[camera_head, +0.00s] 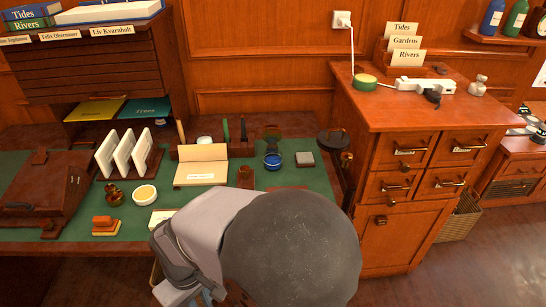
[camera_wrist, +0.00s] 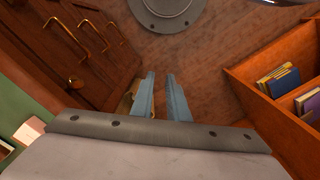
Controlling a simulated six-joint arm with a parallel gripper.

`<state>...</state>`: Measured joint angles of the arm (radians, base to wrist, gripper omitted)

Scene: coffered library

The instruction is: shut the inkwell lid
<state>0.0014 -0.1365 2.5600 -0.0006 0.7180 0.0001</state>
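The inkwell (camera_head: 272,162) is a small round pot with blue ink showing. It stands on the green desk top, right of the cream box. Its top looks uncovered, and a dark piece, seemingly the raised lid, shows at its back edge; it is too small to be sure. My gripper's two blue-grey fingers (camera_wrist: 160,95) are apart and empty in the wrist view, over the wooden floor and away from the inkwell. In the head view my arm fills the lower middle and hides most of the gripper.
Right of the inkwell are a grey block (camera_head: 305,159) and a dark round-topped stand (camera_head: 332,139). To its left are a cream box (camera_head: 201,172) and a white round dish (camera_head: 145,194). A drawer cabinet (camera_head: 385,215) stands right of the desk (camera_head: 70,228).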

